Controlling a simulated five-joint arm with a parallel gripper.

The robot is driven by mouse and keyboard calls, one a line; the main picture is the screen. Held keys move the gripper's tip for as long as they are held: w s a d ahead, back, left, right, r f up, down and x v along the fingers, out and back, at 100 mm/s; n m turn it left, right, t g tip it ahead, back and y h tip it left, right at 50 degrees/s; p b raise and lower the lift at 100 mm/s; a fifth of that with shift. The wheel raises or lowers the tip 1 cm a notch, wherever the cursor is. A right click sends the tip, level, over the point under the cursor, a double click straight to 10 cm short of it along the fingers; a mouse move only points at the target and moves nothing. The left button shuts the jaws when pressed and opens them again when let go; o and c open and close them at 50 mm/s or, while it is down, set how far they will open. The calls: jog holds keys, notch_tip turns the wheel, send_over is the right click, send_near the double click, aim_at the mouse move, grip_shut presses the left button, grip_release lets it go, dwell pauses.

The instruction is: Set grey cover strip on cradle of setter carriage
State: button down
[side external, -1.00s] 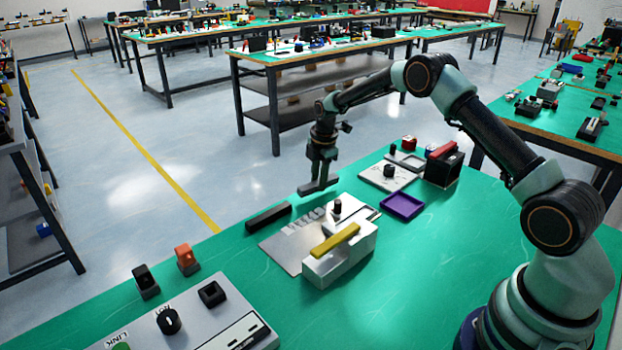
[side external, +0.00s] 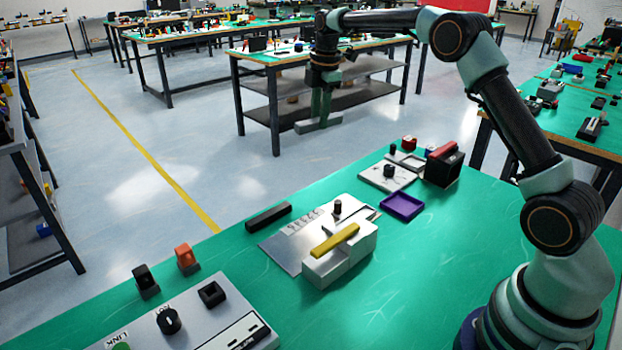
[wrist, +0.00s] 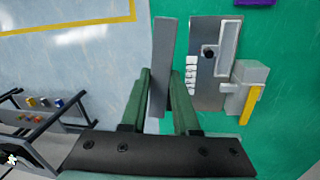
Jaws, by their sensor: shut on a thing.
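My gripper (side external: 321,110) is shut on the grey cover strip (side external: 318,124) and holds it level, high above the table. In the wrist view my gripper (wrist: 160,88) has the strip (wrist: 163,50) between its fingers, the strip's long side running up the picture. A grey plate (side external: 285,250) on the green table carries numbers, a black knob (side external: 337,207) and a pale slotted bar (wrist: 228,50). A white block (side external: 345,262) with a yellow bar (side external: 335,239) on top stands at its edge. I cannot tell for sure which part is the setter carriage's cradle.
A black bar (side external: 268,215) lies beside the plate at the table edge. A purple tray (side external: 403,206), a black box (side external: 443,167) and a white panel (side external: 385,179) stand behind. A control panel (side external: 190,318) is at front left. The right front table is clear.

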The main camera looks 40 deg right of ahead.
jog(key=s+a+m, duration=0.3)
jog(key=s+a, duration=0.2)
jog(key=s, duration=0.5)
jog(key=s+a+m, duration=0.2)
jog(key=s+a, duration=0.3)
jog(key=s, duration=0.4)
jog(key=s+a+g, duration=0.1)
jog(key=s+a, duration=0.3)
jog(key=a, duration=0.5)
jog(key=s+a+n, duration=0.1)
jog(key=s+a, duration=0.3)
jog(key=a, duration=0.6)
jog(key=s+a+g, duration=0.1)
jog(key=s+a, duration=0.4)
jog(key=a, duration=0.4)
jog(key=f, duration=2)
jog(key=shift+w+a, duration=0.1)
jog(key=shift+a, duration=0.1)
jog(key=shift+f, duration=0.15)
jog(key=c, duration=0.7)
grip_release()
jog(key=shift+o, duration=0.2)
